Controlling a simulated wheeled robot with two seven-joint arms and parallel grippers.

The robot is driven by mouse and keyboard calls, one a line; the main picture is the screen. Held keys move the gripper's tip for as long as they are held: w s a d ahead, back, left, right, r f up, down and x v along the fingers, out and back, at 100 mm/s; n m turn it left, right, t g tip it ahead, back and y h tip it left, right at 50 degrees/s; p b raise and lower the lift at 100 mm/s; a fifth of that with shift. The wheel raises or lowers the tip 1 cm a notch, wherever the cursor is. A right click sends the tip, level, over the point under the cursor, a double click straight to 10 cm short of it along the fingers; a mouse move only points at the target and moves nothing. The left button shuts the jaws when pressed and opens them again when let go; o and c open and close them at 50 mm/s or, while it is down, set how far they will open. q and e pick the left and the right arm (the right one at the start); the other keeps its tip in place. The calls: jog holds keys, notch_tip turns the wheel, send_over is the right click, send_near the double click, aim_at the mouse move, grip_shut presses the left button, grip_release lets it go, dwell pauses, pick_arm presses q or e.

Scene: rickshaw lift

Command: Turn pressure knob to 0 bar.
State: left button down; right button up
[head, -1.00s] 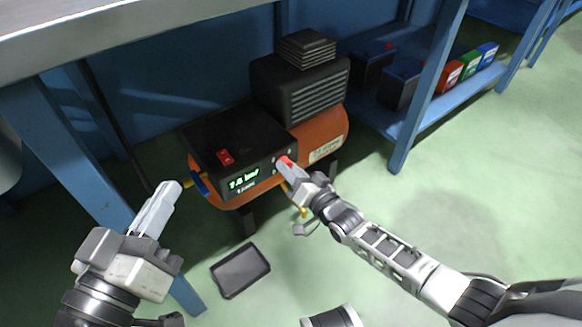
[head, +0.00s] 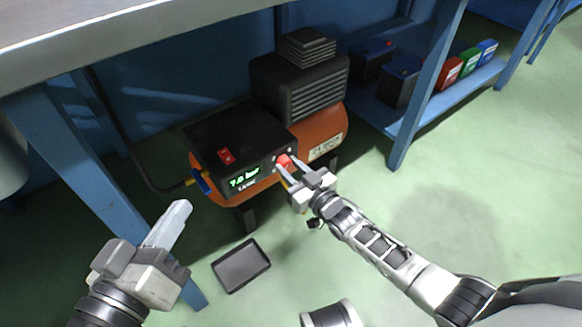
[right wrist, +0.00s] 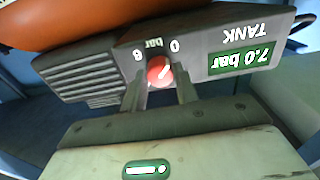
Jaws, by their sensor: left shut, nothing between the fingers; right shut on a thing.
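The red pressure knob (head: 284,161) is on the front panel of the black control box (head: 220,136) of an orange compressor. My right gripper (head: 284,169) is shut on the knob. In the right wrist view the fingers stand on either side of the red knob (right wrist: 159,70), whose white pointer line is tilted; the marks 0 and 8 and "bar" are beside it. The green display (head: 244,178) reads 7.0 bar, marked TANK; it also shows upside down in the right wrist view (right wrist: 241,59). My left gripper (head: 176,220) is shut and empty, away from the compressor at lower left.
A red switch (head: 226,156) is on top of the box. A blue bench leg (head: 75,150) stands at left, a shelf with batteries and coloured boxes (head: 468,64) at right. A dark tray (head: 241,266) lies on the green floor, with free floor at right.

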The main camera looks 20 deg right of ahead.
jog(key=shift+f, duration=0.1)
dwell(0.4)
jog(key=o, duration=1)
jog(key=shift+c, duration=0.2)
pick_arm(q)
jog(key=shift+r, duration=0.15)
pick_arm(e)
jog(key=shift+s, duration=0.1)
jog(key=shift+s+d, duration=0.15)
jog(key=shift+s, duration=0.15)
pick_arm(q)
jog(key=a+f+m+g+y+p, duration=0.1)
jog(key=f+p, duration=0.1)
jog(key=p, duration=0.3)
jog(key=shift+s+a+m+y, duration=0.15)
jog(key=shift+m+y, duration=0.25)
pick_arm(e)
jog(key=v, duration=1.5)
